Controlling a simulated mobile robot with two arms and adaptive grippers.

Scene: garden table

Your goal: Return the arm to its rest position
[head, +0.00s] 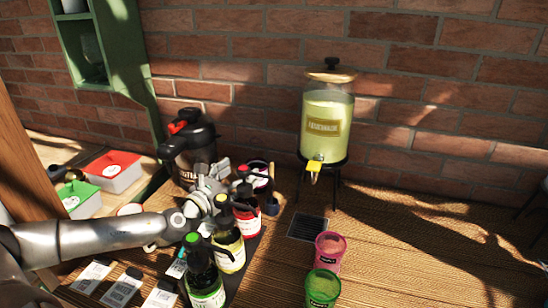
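My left arm (95,235) reaches in from the left over the wooden table (390,255). Its gripper (215,183) is among the pump bottles, in front of the black jug (190,150) with a red part on its lid. The fingers are partly hidden and blend with the bottle tops, so I cannot tell whether they are open or touch anything. The bottles stand in a row: one with red contents (247,219), one yellow (229,245) and one green (206,285). My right gripper is not in view.
A drink dispenser (327,120) with a yellow tap stands on a black stand by the brick wall. A pink cup (329,252) and a green cup (321,288) stand at the front. Lidded boxes (114,171) are at left. The table's right side is clear.

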